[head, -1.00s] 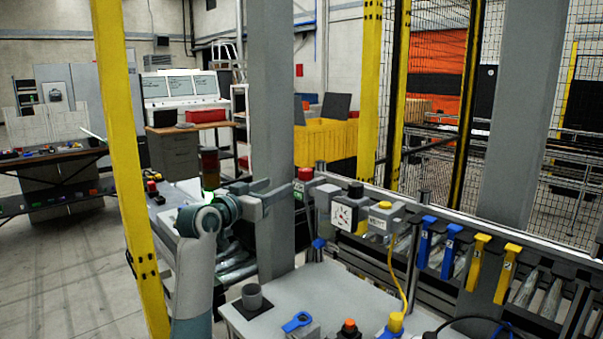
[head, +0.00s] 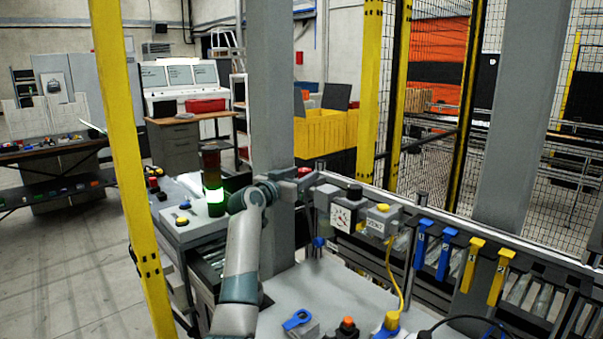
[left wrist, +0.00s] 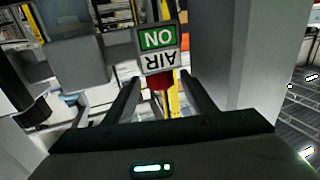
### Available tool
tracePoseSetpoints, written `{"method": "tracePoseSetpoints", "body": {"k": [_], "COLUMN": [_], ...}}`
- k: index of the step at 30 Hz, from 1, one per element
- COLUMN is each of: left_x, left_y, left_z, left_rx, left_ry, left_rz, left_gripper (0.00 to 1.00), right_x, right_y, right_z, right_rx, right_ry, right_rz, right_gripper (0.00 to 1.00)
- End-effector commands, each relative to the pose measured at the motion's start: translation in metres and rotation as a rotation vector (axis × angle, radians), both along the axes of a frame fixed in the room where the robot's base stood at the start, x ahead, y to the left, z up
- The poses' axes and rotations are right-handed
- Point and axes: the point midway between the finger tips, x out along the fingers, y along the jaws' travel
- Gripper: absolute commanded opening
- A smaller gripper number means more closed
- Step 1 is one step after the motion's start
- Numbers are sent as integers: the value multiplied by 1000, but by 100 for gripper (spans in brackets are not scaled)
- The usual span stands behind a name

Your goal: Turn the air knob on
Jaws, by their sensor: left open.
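The air knob is red and shows in the left wrist view (left wrist: 160,82), between the two fingers. Beside it is a sign reading "AIR" with a green "ON" field (left wrist: 160,38), upside down in that view. In the head view only a small red bit of the knob (head: 304,171) shows behind my left gripper (head: 304,183). The left gripper is open, its fingers on either side of the knob; I cannot tell whether they touch it. My right gripper is in neither view.
A grey post (head: 272,90) stands close to the left gripper. To the right are a dial box (head: 343,215) and a box with a yellow button (head: 380,220). Blue tags (head: 421,243) and yellow tags (head: 473,265) hang along the rail. A stack light (head: 213,185) shows green.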

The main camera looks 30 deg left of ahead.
Motion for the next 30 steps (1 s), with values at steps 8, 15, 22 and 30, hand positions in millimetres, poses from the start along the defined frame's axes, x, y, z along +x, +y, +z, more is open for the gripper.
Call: {"method": "tracePoseSetpoints", "body": {"k": [8, 15, 22, 30], "left_x": [2, 2, 2, 3], "left_y": [0, 0, -1, -3], "left_z": [-1, -1, 0, 2], "left_rx": [-1, -1, 0, -2], "left_ry": [1, 1, 3, 6], "left_rz": [0, 0, 9, 115], "left_gripper": [50, 12, 9, 9], "right_x": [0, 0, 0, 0], "right_y": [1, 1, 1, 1], "right_z": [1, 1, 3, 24], "right_rx": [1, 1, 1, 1], "right_ry": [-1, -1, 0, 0], "right_rz": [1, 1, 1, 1], "right_gripper": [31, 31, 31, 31]}}
